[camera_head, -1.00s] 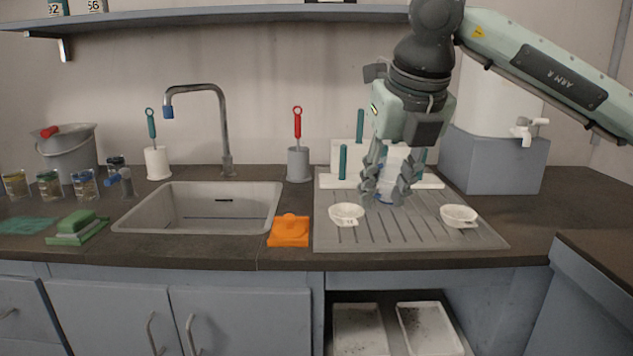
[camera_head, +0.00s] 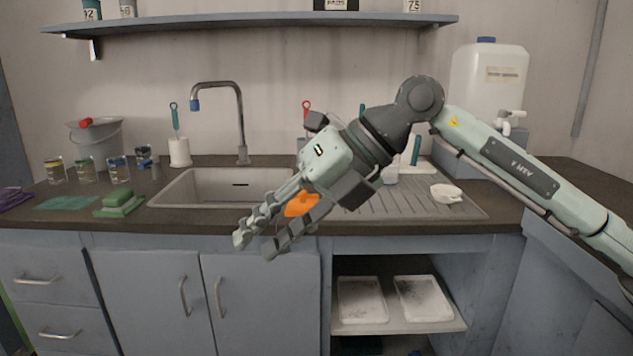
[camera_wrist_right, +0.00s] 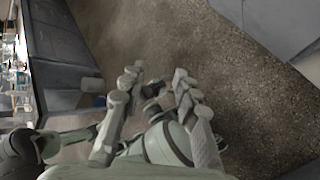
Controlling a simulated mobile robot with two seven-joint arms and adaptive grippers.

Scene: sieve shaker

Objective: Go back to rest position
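My right gripper (camera_head: 255,246) is open and empty. It points down and to the left in front of the counter's edge, with its arm coming in from the right. In the right wrist view its two fingers (camera_wrist_right: 157,84) stand apart, with the floor beyond them. Parts of my own body show below and between the fingers there, too unclear to name. My left gripper does not show in the head view, and I cannot make it out in the wrist view.
The sink (camera_head: 190,192) lies behind the gripper. My gripper partly hides an orange object (camera_head: 302,206) and the grooved draining board (camera_head: 425,205). A white dish (camera_head: 446,193) stands on the board. Two trays (camera_head: 361,318) (camera_head: 423,314) lie on the open shelf below.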

